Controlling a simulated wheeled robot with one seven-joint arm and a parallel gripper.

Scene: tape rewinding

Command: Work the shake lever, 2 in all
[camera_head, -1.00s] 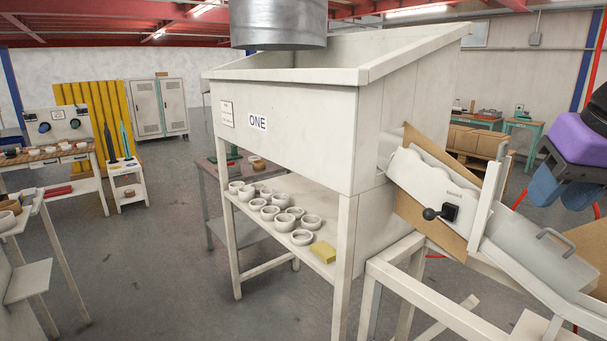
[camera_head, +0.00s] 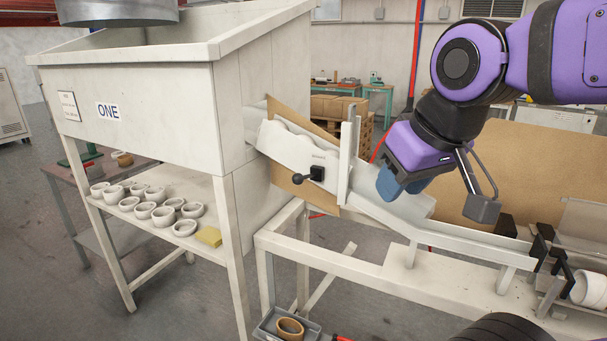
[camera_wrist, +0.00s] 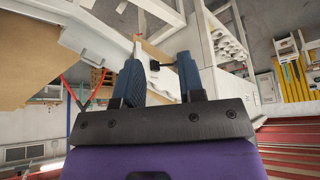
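The shake lever (camera_head: 307,175) is a short black handle with a round knob on a square black mount. It sits on the pale chute side and points left in the head view.
The white hopper marked ONE (camera_head: 150,105) stands left of the chute. Pale rings and a yellow block (camera_head: 208,237) lie on its shelf. An upright white post (camera_head: 347,160) stands between lever and gripper. A white frame (camera_head: 400,275) runs below. A grey tray (camera_head: 268,329) sits low in front.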

